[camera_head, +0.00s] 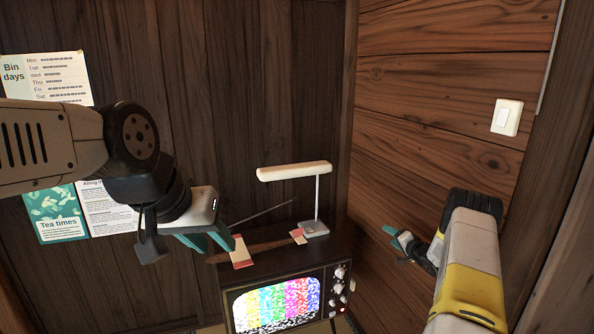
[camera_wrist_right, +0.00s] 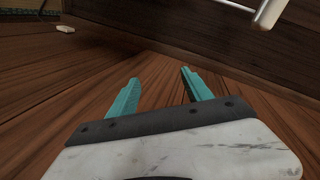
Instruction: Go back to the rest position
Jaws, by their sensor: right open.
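My left gripper (camera_head: 208,242) hangs in front of the back wall, left of centre in the head view. Its teal fingers are partly seen, and I cannot tell whether they are apart. My right gripper (camera_head: 392,242) is at the right, beside the plank side wall. In the right wrist view its two teal fingers (camera_wrist_right: 160,92) are apart with nothing between them.
An old television (camera_head: 290,275) with a colour-bar screen stands low in the middle. A lamp (camera_head: 294,171) and a brown object with red and white ends (camera_head: 242,252) are by its top. Posters (camera_head: 45,78) and a light switch (camera_head: 507,117) are on the walls.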

